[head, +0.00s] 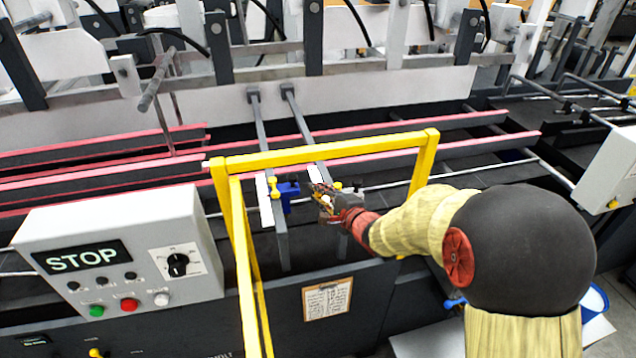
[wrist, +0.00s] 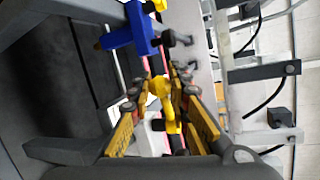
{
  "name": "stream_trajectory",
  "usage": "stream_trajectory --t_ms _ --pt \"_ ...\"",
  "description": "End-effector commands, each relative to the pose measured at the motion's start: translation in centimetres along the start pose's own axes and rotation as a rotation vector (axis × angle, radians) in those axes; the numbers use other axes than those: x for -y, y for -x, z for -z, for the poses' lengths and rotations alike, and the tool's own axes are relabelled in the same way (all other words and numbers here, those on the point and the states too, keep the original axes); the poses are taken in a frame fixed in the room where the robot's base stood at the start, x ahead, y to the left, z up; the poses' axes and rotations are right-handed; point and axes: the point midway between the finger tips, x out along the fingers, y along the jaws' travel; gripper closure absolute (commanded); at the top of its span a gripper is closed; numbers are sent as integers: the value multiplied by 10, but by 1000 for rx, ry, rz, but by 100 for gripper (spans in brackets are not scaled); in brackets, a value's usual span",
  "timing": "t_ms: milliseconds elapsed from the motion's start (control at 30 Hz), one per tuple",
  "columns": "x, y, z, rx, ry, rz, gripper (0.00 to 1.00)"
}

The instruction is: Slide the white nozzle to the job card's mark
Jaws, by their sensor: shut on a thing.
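My gripper (head: 326,200) is over the right-hand of two grey cross bars inside the yellow frame. It is shut on the white nozzle (wrist: 152,138), which is mostly hidden by the fingers. In the wrist view a yellow part (wrist: 163,90) shows between the fingers, beside the nozzle's white body. The blue nozzle (head: 288,195) sits on the left-hand bar, apart from the gripper; it also shows in the wrist view (wrist: 130,38). The job card (head: 327,298) is on the machine's front panel; its writing is too small to read.
The yellow frame (head: 325,150) stands around the bars and my forearm passes near its right post. A control box (head: 120,255) with STOP display and buttons is at the left. A white scale strip (head: 265,203) lies by the left bar. Red-edged rails run behind.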

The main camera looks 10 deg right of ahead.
Motion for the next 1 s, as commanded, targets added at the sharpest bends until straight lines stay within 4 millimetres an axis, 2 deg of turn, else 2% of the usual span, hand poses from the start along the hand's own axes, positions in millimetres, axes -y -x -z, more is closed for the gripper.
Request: stream_trajectory --t_ms 1000 --pt "-5 33 12 525 149 -156 100"
